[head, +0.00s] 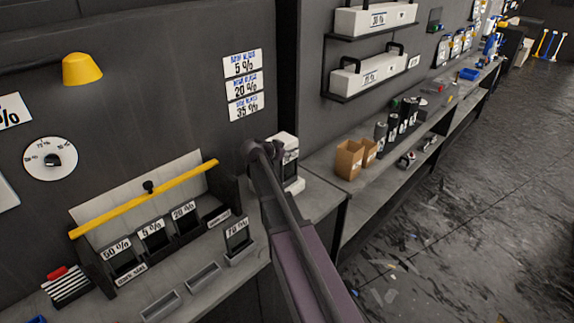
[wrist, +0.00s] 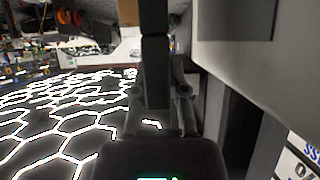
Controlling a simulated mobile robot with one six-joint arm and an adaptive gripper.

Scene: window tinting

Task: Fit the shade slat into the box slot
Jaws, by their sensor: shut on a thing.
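In the wrist view my gripper (wrist: 157,92) is shut on a dark, narrow piece (wrist: 155,65), which looks like the shade slat and runs up out of the top of the picture. Any label on it is hidden. In the head view the slotted box (head: 105,280) stands on the left counter. Dark slats labelled 50 % (head: 122,262), 5 % (head: 153,236) and 20 % (head: 186,219) stand in it, with a space at its right end. My arm rises right of the box; its gripper cannot be made out there.
A yellow bar (head: 145,198) crosses above the box. A small holder with a 70 % card (head: 237,240) stands right of it. Low trays (head: 203,277) lie in front. A white device (head: 287,165) stands behind my arm. Percent signs (head: 243,87) hang on the wall.

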